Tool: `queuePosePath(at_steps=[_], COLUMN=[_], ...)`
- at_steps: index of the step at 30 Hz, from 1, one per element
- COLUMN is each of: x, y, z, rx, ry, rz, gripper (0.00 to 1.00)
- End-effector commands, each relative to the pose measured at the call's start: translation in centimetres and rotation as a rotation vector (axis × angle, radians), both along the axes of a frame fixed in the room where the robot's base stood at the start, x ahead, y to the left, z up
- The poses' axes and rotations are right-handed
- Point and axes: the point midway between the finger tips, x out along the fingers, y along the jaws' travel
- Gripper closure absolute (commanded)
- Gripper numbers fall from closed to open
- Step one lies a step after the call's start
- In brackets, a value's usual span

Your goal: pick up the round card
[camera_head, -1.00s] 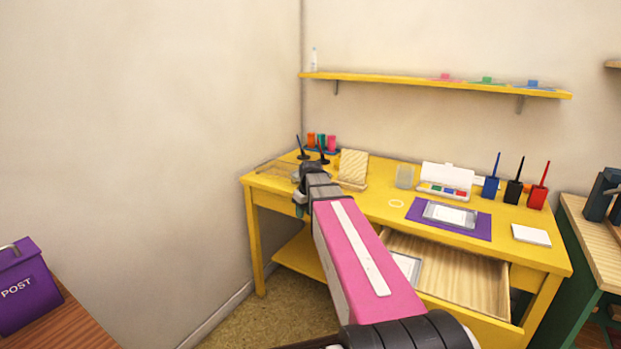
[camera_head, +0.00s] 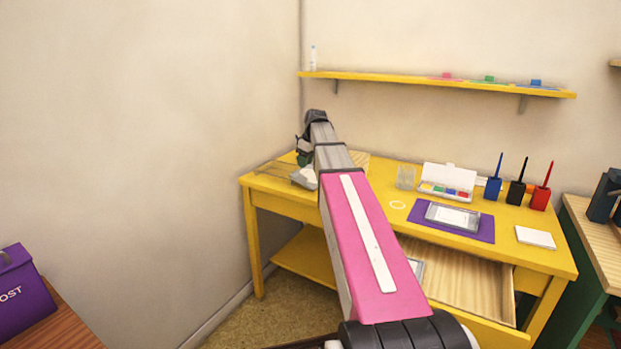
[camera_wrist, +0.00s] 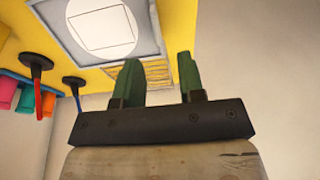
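A white round shape (camera_wrist: 100,28), which looks like the round card, lies on a grey square plate (camera_wrist: 150,40) at the top of the wrist view. Faint straight lines cross it. A pale grey piece (camera_head: 304,178) shows below my gripper at the desk's left end in the head view, perhaps the same plate; its details are too small to tell. My gripper (camera_wrist: 160,82) has two green fingers standing apart, with nothing seen between them. In the head view my gripper (camera_head: 304,148) is above the desk's left end, partly hidden by my arm.
The yellow desk (camera_head: 470,246) has an open drawer (camera_head: 465,275). Stamps (camera_wrist: 36,65) stand beside the plate.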

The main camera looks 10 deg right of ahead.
Motion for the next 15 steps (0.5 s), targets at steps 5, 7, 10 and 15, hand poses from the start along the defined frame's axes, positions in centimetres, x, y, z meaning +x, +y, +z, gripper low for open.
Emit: queuePosePath(at_steps=[5,7,10,15], x=[0.4,0.5,0.7,1.2], y=[0.4,0.5,0.5,0.6], z=[-2.1,-2.5,-3.0,-5.1], rx=[0.0,0.0,0.0,0.0], ry=[0.002,0.0,0.0,0.002], rz=[-0.001,-0.001,-0.001,-0.001], gripper=[0.64,0.64,0.64,0.64])
